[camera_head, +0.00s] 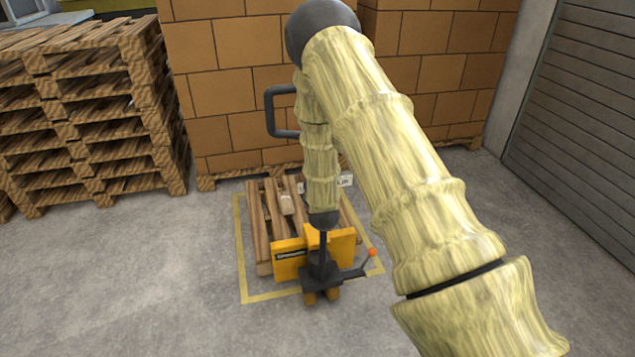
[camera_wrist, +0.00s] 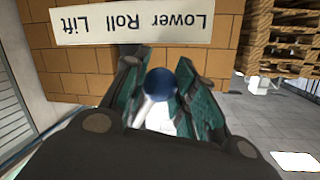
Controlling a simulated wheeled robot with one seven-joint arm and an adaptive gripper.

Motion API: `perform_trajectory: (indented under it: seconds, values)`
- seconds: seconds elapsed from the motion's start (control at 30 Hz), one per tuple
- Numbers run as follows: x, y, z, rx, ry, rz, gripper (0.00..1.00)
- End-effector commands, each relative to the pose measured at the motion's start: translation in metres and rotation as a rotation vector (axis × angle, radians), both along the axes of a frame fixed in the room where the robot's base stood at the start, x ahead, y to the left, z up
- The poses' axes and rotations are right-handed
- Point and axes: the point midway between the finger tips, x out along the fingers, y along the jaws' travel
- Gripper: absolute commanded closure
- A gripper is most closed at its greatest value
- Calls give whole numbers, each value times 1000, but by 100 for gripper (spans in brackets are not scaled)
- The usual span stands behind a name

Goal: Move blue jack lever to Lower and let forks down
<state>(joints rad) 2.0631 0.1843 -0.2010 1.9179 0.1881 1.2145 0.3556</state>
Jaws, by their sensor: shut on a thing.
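The blue jack lever's round knob (camera_wrist: 160,83) shows in the wrist view between the two green fingers of my gripper (camera_wrist: 160,90). The gripper is shut on it. A white label (camera_wrist: 130,22) above reads Lower, Roll, Lift upside down, with Lower at picture right. The knob lies below the stretch between Roll and Lower. The yellow pallet jack (camera_head: 290,262) stands in the head view with its dark loop handle (camera_head: 270,110) beside my arm. The forks are largely hidden under a wooden pallet (camera_head: 258,225). My gripper is hidden in the head view.
The pallet lies within a yellow floor outline (camera_head: 241,265). An orange-tipped side lever (camera_head: 371,253) sticks out low at the jack's right. Stacked pallets (camera_head: 90,120) stand left, brown boxes (camera_head: 230,90) behind, a grey shutter (camera_head: 590,120) right. The front floor is clear.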

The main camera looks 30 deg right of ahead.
Motion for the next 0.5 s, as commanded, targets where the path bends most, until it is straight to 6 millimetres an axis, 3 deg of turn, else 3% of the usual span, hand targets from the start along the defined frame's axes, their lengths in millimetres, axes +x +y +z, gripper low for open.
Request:
perform_trajectory:
  seconds: [0.5]
  values:
    - [2,2,2,16,-8,0,100]
